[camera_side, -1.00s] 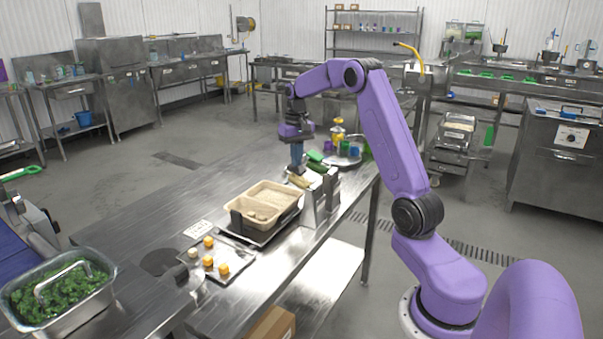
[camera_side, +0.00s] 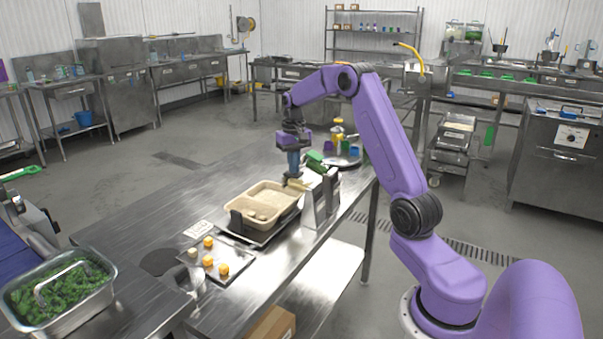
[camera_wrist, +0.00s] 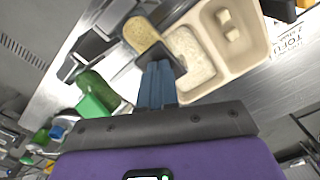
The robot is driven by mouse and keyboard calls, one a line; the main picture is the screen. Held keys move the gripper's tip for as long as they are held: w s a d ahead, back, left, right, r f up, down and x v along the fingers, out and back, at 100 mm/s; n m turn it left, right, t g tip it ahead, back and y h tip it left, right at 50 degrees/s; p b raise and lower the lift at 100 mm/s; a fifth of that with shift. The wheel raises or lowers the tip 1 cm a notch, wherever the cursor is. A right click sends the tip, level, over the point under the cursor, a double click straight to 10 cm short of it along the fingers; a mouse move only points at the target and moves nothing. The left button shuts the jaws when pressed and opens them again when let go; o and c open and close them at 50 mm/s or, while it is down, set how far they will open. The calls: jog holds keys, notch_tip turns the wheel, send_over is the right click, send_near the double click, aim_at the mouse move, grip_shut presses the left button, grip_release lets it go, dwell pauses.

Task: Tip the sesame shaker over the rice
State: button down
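The sesame shaker (camera_wrist: 141,34) shows in the wrist view as a tan, rounded end just beyond my fingertips. In the side view the shaker (camera_side: 298,184) is a small tilted tan shape under my gripper (camera_side: 293,172). My gripper (camera_wrist: 158,78) has its blue fingers close together, with dark tips shut on the shaker; the tips partly hide it. The rice (camera_wrist: 190,53) lies pale in one compartment of the beige tray (camera_wrist: 262,48), right beside the shaker in the wrist view. In the side view the tray (camera_side: 232,203) stands in front of my gripper.
A grey metal holder (camera_side: 320,203) stands close right of the tray. Green bottles (camera_wrist: 97,92) and a round platter (camera_side: 345,160) with colourful containers lie behind. A small tray (camera_side: 217,268) with orange cubes is nearer the camera. The table left of the beige tray is clear.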

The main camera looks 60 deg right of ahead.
jog(key=shift+w+f, duration=0.15)
jog(key=shift+f, duration=0.4)
jog(key=shift+w+f, duration=0.15)
jog(key=shift+f, duration=0.35)
jog(key=shift+r, duration=0.1)
jog(key=shift+s+r, duration=0.3)
jog(key=shift+r, duration=0.65)
jog(key=shift+s+r, duration=0.25)
jog(key=shift+r, duration=0.7)
jog(key=shift+s+r, duration=0.3)
jog(key=shift+r, duration=0.65)
notch_tip(320, 180, up, 6)
jog(key=shift+f, duration=3)
